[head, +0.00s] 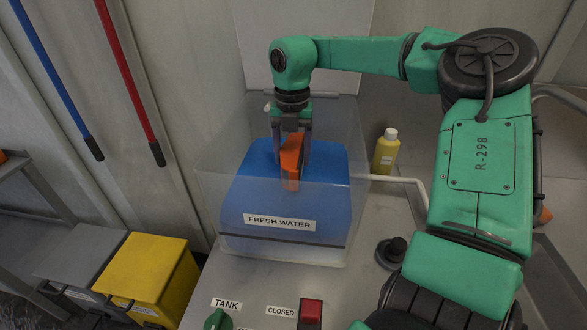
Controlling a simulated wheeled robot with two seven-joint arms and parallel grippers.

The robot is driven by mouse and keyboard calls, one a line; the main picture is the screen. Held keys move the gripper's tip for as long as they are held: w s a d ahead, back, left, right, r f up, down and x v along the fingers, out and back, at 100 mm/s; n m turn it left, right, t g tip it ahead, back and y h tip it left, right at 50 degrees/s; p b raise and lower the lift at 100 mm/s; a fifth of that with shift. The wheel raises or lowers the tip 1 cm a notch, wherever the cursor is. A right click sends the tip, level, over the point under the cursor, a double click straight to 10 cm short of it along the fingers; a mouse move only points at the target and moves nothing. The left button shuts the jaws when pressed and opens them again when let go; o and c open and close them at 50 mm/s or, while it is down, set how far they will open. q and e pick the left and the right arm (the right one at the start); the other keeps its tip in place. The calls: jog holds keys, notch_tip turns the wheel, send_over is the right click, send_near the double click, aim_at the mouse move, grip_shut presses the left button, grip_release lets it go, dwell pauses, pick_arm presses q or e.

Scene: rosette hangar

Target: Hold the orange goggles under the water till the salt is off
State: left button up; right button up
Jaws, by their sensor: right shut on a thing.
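The orange goggles (291,157) are in my right gripper (291,150), which is shut on them and points straight down over the clear tank (210,190). The tank is labelled FRESH WATER and holds blue water (255,195). The goggles show orange against the water, inside the tank's walls. I cannot tell how much of them is below the surface. Whether salt is on them is too small to see. My left gripper is not in view.
A yellow bottle (385,152) stands right of the tank by a white pipe (395,179). In front are a green TANK knob (217,319) and a red switch (311,311) by a CLOSED label. Yellow (150,275) and grey (80,262) bins stand at lower left.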

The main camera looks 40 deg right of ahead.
aim_at(292, 149)
notch_tip(292, 149, up, 16)
jog(key=p, duration=1.2)
dwell(0.8)
